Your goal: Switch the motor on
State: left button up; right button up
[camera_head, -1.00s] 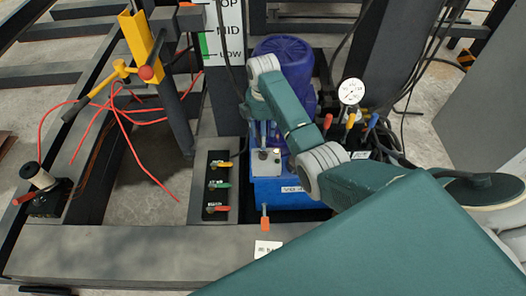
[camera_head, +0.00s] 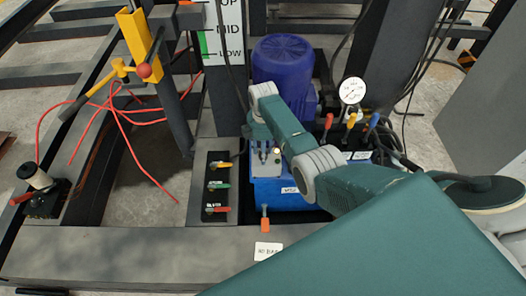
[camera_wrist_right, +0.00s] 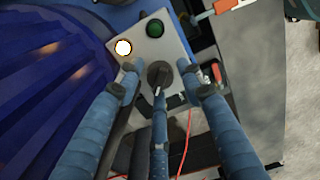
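The blue-purple motor (camera_head: 283,62) stands upright behind a grey control box (camera_head: 262,171) on a blue tank (camera_head: 292,200). In the right wrist view the box face carries a black rotary knob (camera_wrist_right: 159,73), a bright white lamp (camera_wrist_right: 124,47) and a green button (camera_wrist_right: 155,28). The motor's ribbed side (camera_wrist_right: 50,60) fills the left of that view. My right gripper (camera_wrist_right: 160,78) is open, its blue fingers spread on both sides of the knob, with a third finger below it. Whether they touch the knob is unclear. My left gripper is not in view.
A panel with yellow, green and red valve handles (camera_head: 218,186) lies left of the box. A pressure gauge (camera_head: 352,91) and coloured levers (camera_head: 351,120) stand to the right. A dark steel beam (camera_head: 140,255) crosses the front; red cables (camera_head: 150,170) hang at left.

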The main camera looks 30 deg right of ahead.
jog(key=c, duration=0.7)
jog(key=shift+r, duration=0.1)
jog(key=m+p, duration=0.1)
jog(key=m, duration=0.2)
jog(key=shift+r+p, duration=0.1)
jog(key=shift+p, duration=0.25)
jog(key=m+p, duration=0.1)
jog(key=m, duration=0.2)
jog(key=shift+m, duration=0.3)
jog(key=m+p, duration=0.1)
jog(key=m, duration=1)
jog(key=shift+p, duration=0.4)
jog(key=shift+m, duration=0.3)
